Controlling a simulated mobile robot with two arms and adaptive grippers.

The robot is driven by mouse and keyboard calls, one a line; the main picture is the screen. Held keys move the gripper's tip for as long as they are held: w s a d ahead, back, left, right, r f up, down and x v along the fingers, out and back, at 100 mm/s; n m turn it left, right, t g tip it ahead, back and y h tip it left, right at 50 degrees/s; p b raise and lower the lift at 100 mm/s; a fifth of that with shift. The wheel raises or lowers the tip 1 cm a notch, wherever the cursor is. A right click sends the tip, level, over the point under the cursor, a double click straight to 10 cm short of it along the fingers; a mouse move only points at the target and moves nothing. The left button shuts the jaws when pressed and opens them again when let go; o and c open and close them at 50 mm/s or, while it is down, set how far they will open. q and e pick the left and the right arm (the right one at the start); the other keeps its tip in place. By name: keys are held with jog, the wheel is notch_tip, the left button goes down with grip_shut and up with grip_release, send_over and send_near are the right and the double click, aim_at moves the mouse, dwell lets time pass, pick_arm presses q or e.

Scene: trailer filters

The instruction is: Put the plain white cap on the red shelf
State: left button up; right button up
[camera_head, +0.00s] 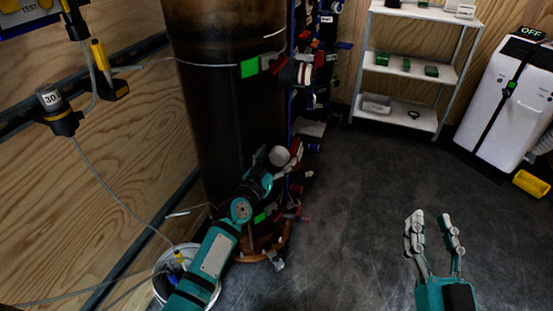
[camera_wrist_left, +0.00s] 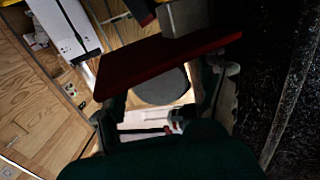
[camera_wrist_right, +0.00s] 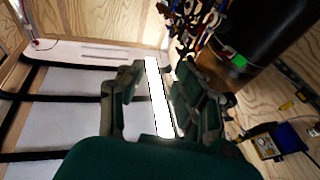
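A plain white round cap (camera_head: 279,156) is at the tip of my left gripper (camera_head: 268,160), beside the dark column. In the left wrist view a round grey disc (camera_wrist_left: 160,88), which looks like this cap in shade, lies between the spread fingers of my left gripper (camera_wrist_left: 165,95). A red shelf (camera_wrist_left: 150,62) crosses that view and covers the disc's upper edge. Contact between fingers and cap, or cap and shelf, cannot be made out. My right gripper (camera_head: 430,222) is open and empty, low at the right; it also shows in the right wrist view (camera_wrist_right: 158,85).
The dark column (camera_head: 225,100) carries several clamps and fittings around my left gripper. A white bucket (camera_head: 175,270) with cables stands at lower left. A white rack (camera_head: 410,70) and a white appliance (camera_head: 510,95) stand at the back. The dark floor (camera_head: 370,190) between is clear.

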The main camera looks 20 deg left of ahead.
pick_arm(q)
jog(key=shift+r, duration=0.15)
jog(key=s+a+p, duration=0.2)
jog(key=s+p, duration=0.1)
jog(key=s, duration=0.8)
jog(key=s+d+r+g, duration=0.2)
jog(key=s+d, duration=0.1)
jog(key=s, duration=0.5)
jog(key=s+d+r+g, duration=0.2)
jog(key=s+d, duration=0.2)
jog(key=s, duration=0.3)
jog(key=shift+s+d+r+m, duration=0.2)
jog(key=shift+s+r+m, duration=0.1)
jog(key=shift+s+m, duration=0.1)
pick_arm(e)
notch_tip(320, 180, down, 11)
jog(key=s+d+g+h, duration=0.1)
jog(key=d+g+h, duration=0.1)
jog(key=g, duration=0.5)
jog(key=shift+s, duration=0.1)
